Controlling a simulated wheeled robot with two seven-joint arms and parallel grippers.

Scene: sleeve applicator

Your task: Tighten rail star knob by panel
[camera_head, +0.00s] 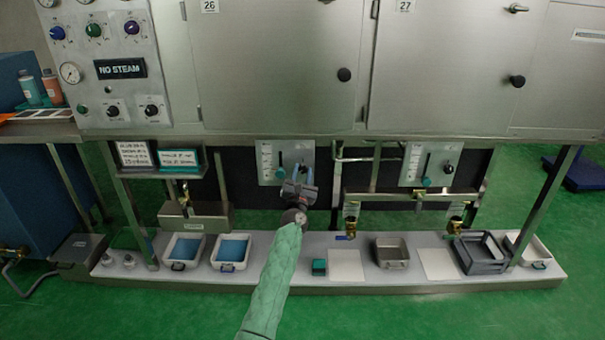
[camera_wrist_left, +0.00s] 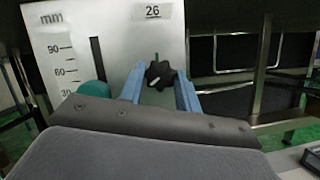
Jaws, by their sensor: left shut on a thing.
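The rail panel marked 26 (camera_wrist_left: 115,45) carries a millimetre scale, a dark vertical slot, a teal knob (camera_wrist_left: 92,89) and a black star knob (camera_wrist_left: 160,75) with a white pointer line. A short green mark shows just above the star knob. My left gripper (camera_wrist_left: 159,90) has its two blue fingers on either side of the star knob, shut on it. In the head view my left arm reaches up to this panel (camera_head: 267,159), and the left gripper (camera_head: 303,172) largely hides the star knob there. My right gripper is not in view.
A second panel (camera_head: 431,164) with teal and black knobs is to the right. Steel doors 26 (camera_head: 270,70) and 27 (camera_head: 450,70) stand above. Below, a shelf (camera_head: 345,287) holds blue-filled trays (camera_head: 231,251), a steel pan (camera_head: 390,252) and a dark crate (camera_head: 481,254). Pipes run beside the panel.

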